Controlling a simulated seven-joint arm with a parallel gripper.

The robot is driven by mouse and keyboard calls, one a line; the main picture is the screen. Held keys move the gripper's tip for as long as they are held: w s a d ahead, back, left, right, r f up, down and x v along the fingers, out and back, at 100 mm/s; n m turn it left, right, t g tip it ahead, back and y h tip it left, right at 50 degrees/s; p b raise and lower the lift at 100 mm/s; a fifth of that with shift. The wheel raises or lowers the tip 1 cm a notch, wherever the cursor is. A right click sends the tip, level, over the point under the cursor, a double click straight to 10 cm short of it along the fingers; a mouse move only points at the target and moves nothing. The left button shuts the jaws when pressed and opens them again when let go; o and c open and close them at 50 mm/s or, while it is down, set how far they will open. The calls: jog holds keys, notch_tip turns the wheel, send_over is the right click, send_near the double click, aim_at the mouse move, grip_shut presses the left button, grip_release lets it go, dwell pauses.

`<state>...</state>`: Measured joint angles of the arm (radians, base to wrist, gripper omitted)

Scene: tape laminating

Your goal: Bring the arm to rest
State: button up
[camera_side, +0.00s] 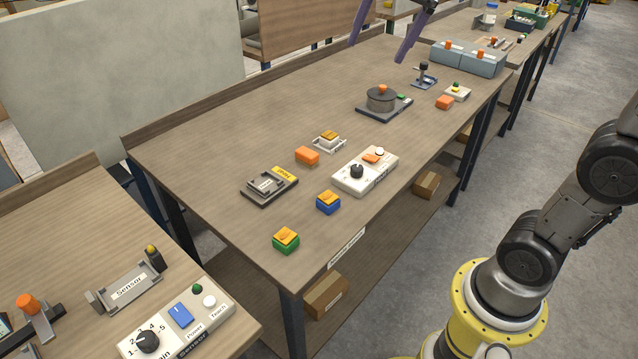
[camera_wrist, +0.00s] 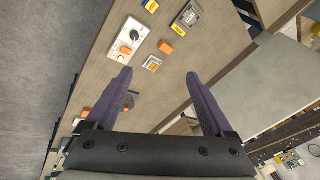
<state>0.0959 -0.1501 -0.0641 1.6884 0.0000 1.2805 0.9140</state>
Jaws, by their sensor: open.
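My gripper (camera_wrist: 156,92) shows in the wrist view as two purple fingers spread wide apart with nothing between them. In the side view its purple fingers (camera_side: 385,40) hang at the top edge, above the far part of the wooden table (camera_side: 230,135). The fingers look clear of the tabletop objects. My wrist and most of the upper arm are outside the side view.
On the table are a white control box (camera_side: 365,171), an orange block (camera_side: 307,155), a black tray (camera_side: 269,185), blue (camera_side: 328,202) and green (camera_side: 286,240) button blocks and a round dark device (camera_side: 381,99). The table's left part is clear.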

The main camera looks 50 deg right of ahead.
jog(key=s+a+f+n+t, duration=0.1)
jog(key=s+a+f+n, duration=0.2)
jog(key=s+f+n, duration=0.8)
jog(key=s+f, duration=0.4)
jog(key=s, duration=0.1)
jog(key=shift+s+n, duration=0.25)
jog(key=shift+n, duration=0.05)
